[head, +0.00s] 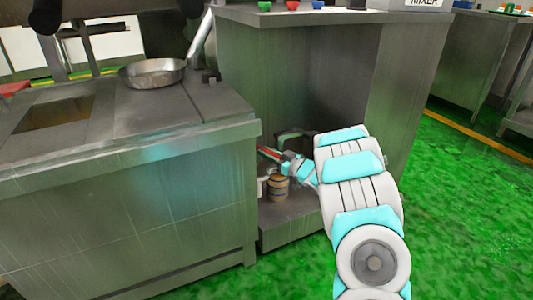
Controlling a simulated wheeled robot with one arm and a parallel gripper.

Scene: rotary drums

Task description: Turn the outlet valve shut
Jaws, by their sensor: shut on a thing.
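A red lever (267,152), which I take to be the outlet valve's handle, shows in the low recess beside the left steel unit. My white and cyan arm reaches into this recess from the right. My gripper (283,160) is small and dark here, at the right end of the red lever, and it is shut on the lever. The valve's body is mostly hidden behind the unit's corner and my gripper. I cannot tell how far the lever is turned.
A small banded barrel-like pot (279,188) stands on the low steel shelf (295,222) just below my gripper. The left steel unit (130,215) bounds the recess, with a pan (152,73) on top. A tall steel counter (385,85) stands behind. Green floor is open at right.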

